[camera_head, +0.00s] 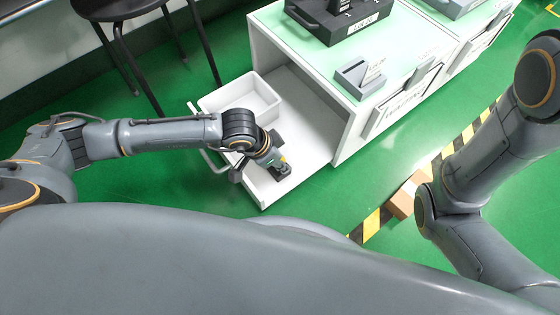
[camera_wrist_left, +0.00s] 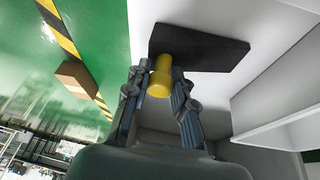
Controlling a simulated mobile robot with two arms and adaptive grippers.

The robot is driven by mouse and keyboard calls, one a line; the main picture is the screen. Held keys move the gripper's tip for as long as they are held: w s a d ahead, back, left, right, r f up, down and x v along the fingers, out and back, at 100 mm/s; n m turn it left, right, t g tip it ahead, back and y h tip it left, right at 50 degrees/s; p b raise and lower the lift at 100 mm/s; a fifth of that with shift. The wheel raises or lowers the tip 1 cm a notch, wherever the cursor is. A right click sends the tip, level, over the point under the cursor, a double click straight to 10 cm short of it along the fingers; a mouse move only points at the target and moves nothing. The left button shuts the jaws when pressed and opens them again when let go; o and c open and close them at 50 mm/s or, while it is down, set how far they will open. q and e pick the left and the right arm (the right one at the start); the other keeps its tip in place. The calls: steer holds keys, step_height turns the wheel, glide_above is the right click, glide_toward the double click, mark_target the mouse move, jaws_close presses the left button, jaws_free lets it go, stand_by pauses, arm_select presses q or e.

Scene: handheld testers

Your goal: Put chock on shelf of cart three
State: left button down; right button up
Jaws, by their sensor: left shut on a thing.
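My left gripper (camera_head: 272,157) reaches down over the low white shelf (camera_head: 262,190) of the white cart. In the left wrist view its two fingers (camera_wrist_left: 157,88) are shut on a yellow round grip (camera_wrist_left: 160,72). A flat black wedge-like piece (camera_wrist_left: 205,48) sits right at the end of this grip; together they look like the chock. In the head view the dark piece (camera_head: 283,172) is over the shelf's near part. I cannot tell whether it touches the shelf. My right arm shows at the right, but its gripper is out of view.
A white open bin (camera_head: 268,92) stands on the shelf's far left part. The cart's upper top (camera_head: 330,65) carries a black case (camera_head: 335,25) and a grey holder (camera_head: 360,80). A brown block (camera_head: 402,203) lies by yellow-black floor tape. A black stool (camera_head: 120,12) stands behind.

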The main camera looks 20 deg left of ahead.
arm_select(q)
steer(key=c, duration=1.5)
jaws_free()
steer(key=o, duration=0.4)
